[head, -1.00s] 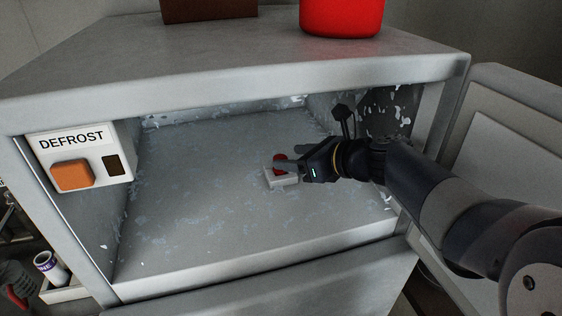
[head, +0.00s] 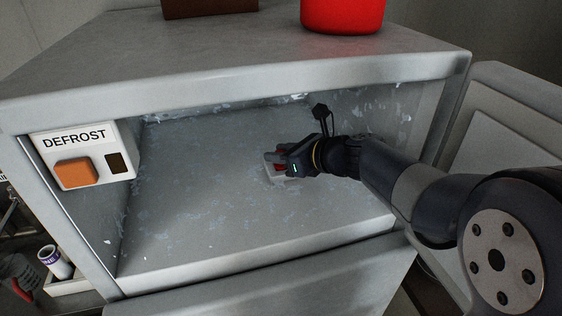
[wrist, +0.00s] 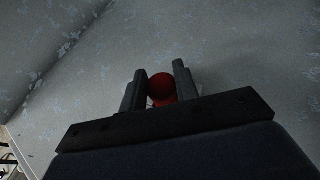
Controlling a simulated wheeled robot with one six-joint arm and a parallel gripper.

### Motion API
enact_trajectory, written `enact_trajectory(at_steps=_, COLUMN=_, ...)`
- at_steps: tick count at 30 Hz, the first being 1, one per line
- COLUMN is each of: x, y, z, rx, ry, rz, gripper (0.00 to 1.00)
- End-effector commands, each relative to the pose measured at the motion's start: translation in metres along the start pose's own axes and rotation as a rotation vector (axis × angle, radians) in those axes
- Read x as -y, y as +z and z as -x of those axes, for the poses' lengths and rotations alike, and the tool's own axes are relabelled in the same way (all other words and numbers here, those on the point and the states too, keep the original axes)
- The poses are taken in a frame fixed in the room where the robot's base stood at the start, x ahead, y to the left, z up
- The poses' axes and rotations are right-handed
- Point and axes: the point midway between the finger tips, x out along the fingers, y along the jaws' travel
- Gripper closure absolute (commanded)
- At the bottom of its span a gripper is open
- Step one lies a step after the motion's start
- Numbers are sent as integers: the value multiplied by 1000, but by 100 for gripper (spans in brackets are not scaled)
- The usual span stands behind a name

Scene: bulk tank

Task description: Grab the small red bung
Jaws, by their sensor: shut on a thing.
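The small red bung (wrist: 162,87) shows between the two fingers of my gripper (wrist: 160,82) in the wrist view. In the head view my gripper (head: 277,157) is shut on the bung (head: 281,154), which is partly hidden by the fingers. The bung is at a small pale block (head: 290,179) on the frosty floor of the compartment. I cannot tell whether the bung still touches the block.
The frosted compartment (head: 200,190) is otherwise bare, with free floor left of my gripper. A DEFROST panel (head: 88,156) with an orange button is at the left wall. A red container (head: 343,12) and a brown box (head: 208,6) stand on top.

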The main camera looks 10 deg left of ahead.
Motion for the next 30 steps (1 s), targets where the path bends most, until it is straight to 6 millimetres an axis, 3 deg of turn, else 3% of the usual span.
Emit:
enact_trajectory(at_steps=6, x=0, y=0, z=0, rx=0, ry=0, rz=0, gripper=93)
enact_trajectory(at_steps=14, x=0, y=2, z=1, rx=1, ry=0, rz=0, gripper=93)
enact_trajectory(at_steps=24, x=0, y=34, z=14, rx=3, ry=-1, rz=4, gripper=93)
enact_trajectory(at_steps=30, x=-36, y=40, z=-9, rx=0, ry=7, rz=4, gripper=93)
